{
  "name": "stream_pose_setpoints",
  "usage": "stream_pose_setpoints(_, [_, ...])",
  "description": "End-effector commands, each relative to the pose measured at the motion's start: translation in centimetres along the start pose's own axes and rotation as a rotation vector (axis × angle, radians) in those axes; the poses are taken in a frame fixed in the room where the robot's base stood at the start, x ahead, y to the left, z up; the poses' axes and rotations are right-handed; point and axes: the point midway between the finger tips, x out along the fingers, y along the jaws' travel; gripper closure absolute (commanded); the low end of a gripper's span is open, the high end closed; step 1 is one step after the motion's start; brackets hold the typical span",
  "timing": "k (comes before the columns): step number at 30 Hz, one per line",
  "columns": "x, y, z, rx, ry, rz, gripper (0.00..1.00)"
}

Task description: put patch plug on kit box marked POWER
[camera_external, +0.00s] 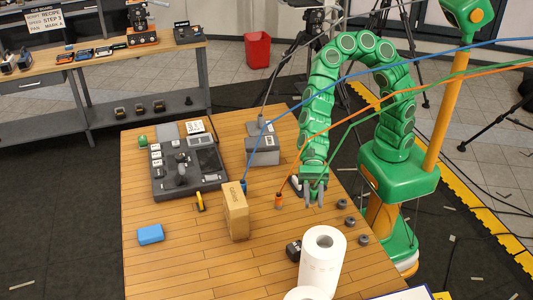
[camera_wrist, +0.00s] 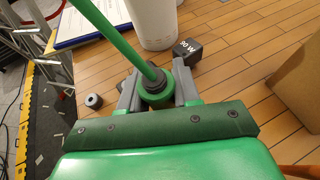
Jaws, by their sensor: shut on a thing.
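My gripper (camera_external: 314,196) is low over the right side of the wooden table. In the wrist view its grey fingers (camera_wrist: 157,92) are closed around a green patch plug (camera_wrist: 156,97), with a green cable rising from its top. The fingers and arm mostly hide this plug in the external view. A small dark box (camera_wrist: 187,52) with white lettering, only partly readable and ending in W, stands beyond the fingertips, apart from the plug. It also shows in the external view (camera_external: 293,250), left of the paper roll.
A white paper roll (camera_external: 321,262) stands beside the dark box. A cardboard box (camera_external: 235,211), an orange plug (camera_external: 278,201) and a blue block (camera_external: 150,234) are to the left. Several grey rings (camera_external: 349,221) lie at right. A black console (camera_external: 188,169) is at back left.

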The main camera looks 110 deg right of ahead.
Motion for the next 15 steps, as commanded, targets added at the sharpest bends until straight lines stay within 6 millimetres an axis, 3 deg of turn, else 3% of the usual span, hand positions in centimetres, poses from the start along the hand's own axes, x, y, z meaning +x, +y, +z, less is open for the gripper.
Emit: stream_pose_setpoints(15, [-10.4,-5.7,1.8,0.029,0.001,-0.085,0.98])
